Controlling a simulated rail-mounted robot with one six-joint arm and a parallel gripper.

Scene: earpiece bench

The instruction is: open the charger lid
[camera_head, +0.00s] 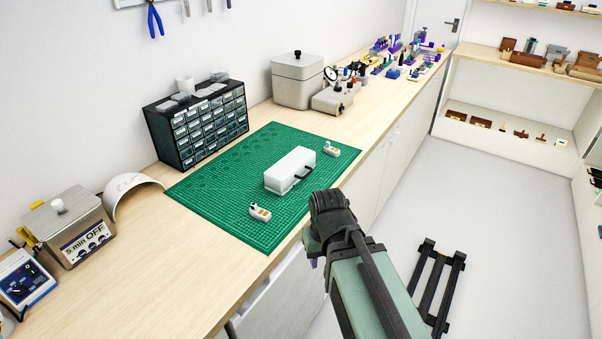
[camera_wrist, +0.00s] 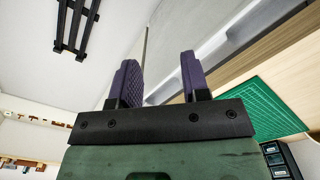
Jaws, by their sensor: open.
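The charger (camera_head: 290,169) is a white box lying on the green cutting mat, with its lid closed and a dark handle on its right front side. Two small white earpieces with orange marks lie on the mat, one near the front (camera_head: 260,212) and one at the back right (camera_head: 331,150). My gripper is hidden behind my arm in the head view. In the wrist view my gripper (camera_wrist: 159,80) is open and empty, its two purple fingers apart. It points away from the charger, which is out of the wrist view.
The green mat (camera_head: 216,196) lies on the wooden bench and shows in the wrist view (camera_wrist: 262,108). A drawer cabinet (camera_head: 205,125), a grey lidded box (camera_head: 298,80) and a "5 min OFF" device (camera_head: 80,235) stand around it. A black rack (camera_head: 437,285) lies on the floor.

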